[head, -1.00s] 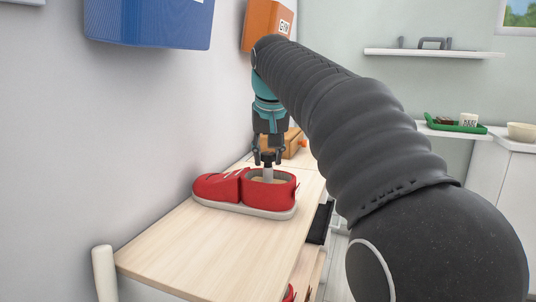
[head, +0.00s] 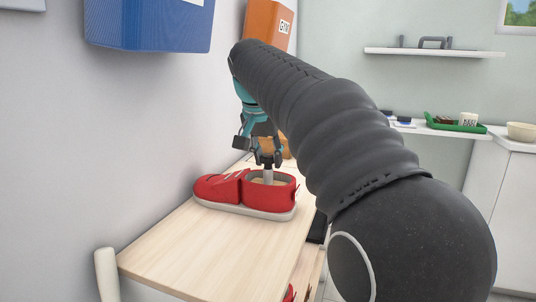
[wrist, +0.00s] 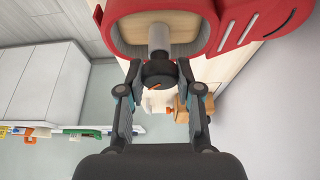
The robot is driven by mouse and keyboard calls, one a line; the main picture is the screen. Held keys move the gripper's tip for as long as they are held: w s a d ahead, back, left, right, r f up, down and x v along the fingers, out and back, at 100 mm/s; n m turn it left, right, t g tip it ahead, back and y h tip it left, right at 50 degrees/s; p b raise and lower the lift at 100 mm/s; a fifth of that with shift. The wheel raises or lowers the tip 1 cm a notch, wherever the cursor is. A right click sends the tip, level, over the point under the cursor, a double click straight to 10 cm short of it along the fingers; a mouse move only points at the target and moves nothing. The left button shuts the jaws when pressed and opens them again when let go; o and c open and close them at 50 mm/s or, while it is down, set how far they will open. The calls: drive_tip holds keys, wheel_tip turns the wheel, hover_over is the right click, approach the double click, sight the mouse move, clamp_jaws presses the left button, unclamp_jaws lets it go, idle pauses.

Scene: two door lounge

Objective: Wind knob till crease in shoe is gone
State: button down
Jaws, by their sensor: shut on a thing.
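A red shoe (head: 222,188) with a pale sole lies on the light wooden cabinet top (head: 200,245), toe to the left. A grey stem stands up out of its opening, with a dark round knob (wrist: 158,74) at its end. An orange mark shows on the knob in the wrist view. My gripper (head: 267,160) is above the shoe, tilted, with its fingers shut on the knob from both sides. Whether the shoe's upper has a crease cannot be told clearly here. The shoe's opening also shows in the wrist view (wrist: 212,25).
A wooden box-like object (head: 290,146) stands behind the shoe. A blue box (head: 150,25) and an orange box (head: 265,25) hang on the left wall. A green tray (head: 455,124) and a bowl (head: 521,131) stand far right. The cabinet's front top is clear.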

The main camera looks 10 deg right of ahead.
drive_tip(key=m+g+h, duration=0.1)
drive_tip(key=m, duration=0.3)
drive_tip(key=shift+m+g+h, duration=0.3)
drive_tip(key=shift+m+g, duration=0.6)
drive_tip(key=shift+m, duration=1.2)
drive_tip(key=c, duration=0.7)
unclamp_jaws()
drive_tip(key=shift+c, duration=0.2)
